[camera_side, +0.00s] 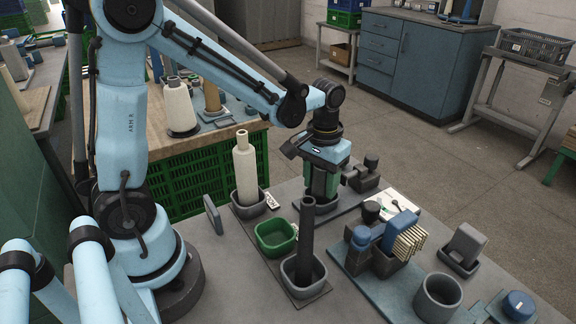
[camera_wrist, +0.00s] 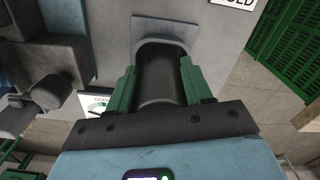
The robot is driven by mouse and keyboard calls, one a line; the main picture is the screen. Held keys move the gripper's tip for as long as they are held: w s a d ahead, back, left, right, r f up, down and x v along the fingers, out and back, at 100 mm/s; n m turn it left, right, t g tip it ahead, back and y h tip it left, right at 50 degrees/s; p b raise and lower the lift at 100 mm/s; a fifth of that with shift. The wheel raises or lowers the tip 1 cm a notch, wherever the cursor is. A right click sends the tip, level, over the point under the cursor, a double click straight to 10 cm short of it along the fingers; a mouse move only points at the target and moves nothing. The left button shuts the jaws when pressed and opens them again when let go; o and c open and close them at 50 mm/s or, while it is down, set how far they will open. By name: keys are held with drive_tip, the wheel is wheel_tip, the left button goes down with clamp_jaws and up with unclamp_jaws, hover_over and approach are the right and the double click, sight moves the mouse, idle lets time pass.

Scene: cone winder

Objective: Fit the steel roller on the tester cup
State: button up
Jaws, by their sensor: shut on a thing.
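My gripper (camera_side: 323,190) points down above a flat grey plate on the bench, right of the cream bobbin. In the wrist view my gripper (camera_wrist: 158,92) has its green fingers closed on the two sides of a dark grey cylinder, the steel roller (camera_wrist: 160,78). The fingers hide most of the roller in the side view. A light grey cup-like rim (camera_wrist: 160,43), likely the tester cup, shows around the roller's far end on the plate. I cannot tell whether the roller is inside it or above it.
Nearby stand a cream bobbin (camera_side: 245,168) in a grey cup, a green cup (camera_side: 275,247), and a tall dark tube (camera_side: 307,225) in another grey cup. A blue block with tan prongs (camera_side: 405,236) and an empty grey round cup (camera_side: 438,297) are to the right.

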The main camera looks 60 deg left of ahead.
drive_tip(key=shift+f, duration=0.15)
drive_tip(key=o, duration=1.7)
drive_tip(key=shift+o, duration=0.2)
drive_tip(key=shift+r, duration=4)
